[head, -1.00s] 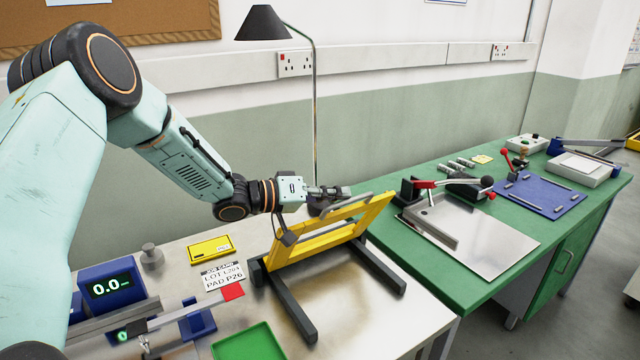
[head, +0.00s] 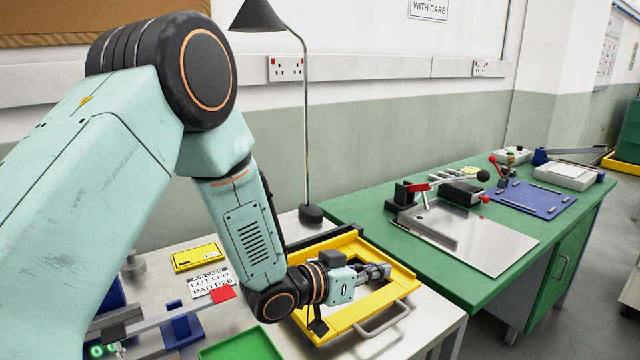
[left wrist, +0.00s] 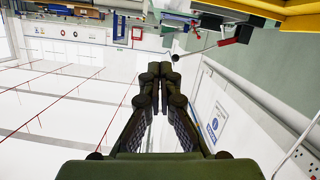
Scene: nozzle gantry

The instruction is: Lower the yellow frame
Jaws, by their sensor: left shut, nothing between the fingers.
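The yellow frame (head: 341,325) lies down low and about flat over its dark base at the front right of the pale bench in the head view. A grey bar handle (head: 383,322) sticks out from its front edge. My left gripper (head: 384,271) is shut with nothing in it, over the frame's right part; whether it touches the frame I cannot tell. In the left wrist view its fingers (left wrist: 160,70) are closed together, and a yellow strip of the frame (left wrist: 250,10) shows at the top right. My right gripper is not in view.
A green bench (head: 462,285) stands to the right with a steel plate (head: 480,240) and a blue mat (head: 535,198). A lamp (head: 305,130) stands behind the frame. A job card (head: 209,283), a yellow box (head: 197,257) and a green tray (head: 240,345) lie to the left.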

